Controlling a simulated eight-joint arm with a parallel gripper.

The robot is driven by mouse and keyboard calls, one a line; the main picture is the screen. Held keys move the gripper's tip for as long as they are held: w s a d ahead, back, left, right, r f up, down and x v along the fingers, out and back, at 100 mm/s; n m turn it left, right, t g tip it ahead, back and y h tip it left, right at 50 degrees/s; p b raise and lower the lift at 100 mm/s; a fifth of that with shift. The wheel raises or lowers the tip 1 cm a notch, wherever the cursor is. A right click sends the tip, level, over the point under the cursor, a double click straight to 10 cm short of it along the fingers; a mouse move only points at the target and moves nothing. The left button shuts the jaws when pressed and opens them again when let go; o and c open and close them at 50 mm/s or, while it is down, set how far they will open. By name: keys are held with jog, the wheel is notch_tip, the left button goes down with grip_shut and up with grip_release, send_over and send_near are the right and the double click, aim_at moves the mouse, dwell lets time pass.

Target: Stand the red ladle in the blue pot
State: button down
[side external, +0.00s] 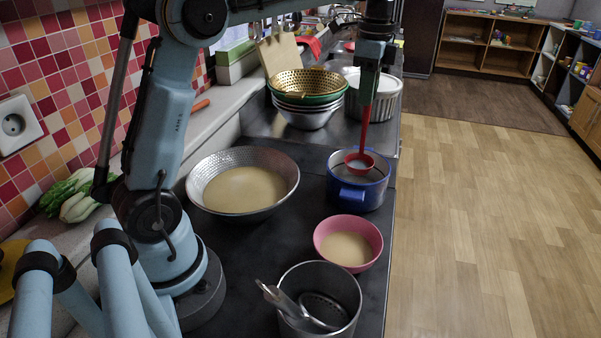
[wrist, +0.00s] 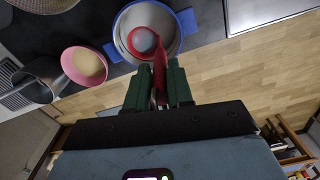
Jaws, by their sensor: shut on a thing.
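My gripper (side external: 369,92) points down and is shut on the upper handle of the red ladle (side external: 363,130). The ladle hangs nearly upright, bowl end down. The blue pot (side external: 352,197) stands on the dark counter near its right edge, directly below. The ladle's bowl lies within the pot's mouth in the side view; I cannot tell whether it is above the rim or just inside. In the wrist view the ladle's bowl (wrist: 145,40) covers part of the pot's opening, toward the lower left, and the pot's blue handle (wrist: 187,20) shows. My fingertips (wrist: 158,72) flank the red handle.
A pink bowl (side external: 324,247) stands in front of the pot, and a wide metal pan (side external: 283,200) is to its left. A metal container (side external: 345,275) with utensils is nearest. The floor drops off right.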

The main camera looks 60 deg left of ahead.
aim_at(365, 120)
jog(key=shift+f, duration=1.6)
jog(key=c, duration=0.9)
grip_release()
jog(key=shift+r, duration=6)
jog(key=shift+d, duration=0.15)
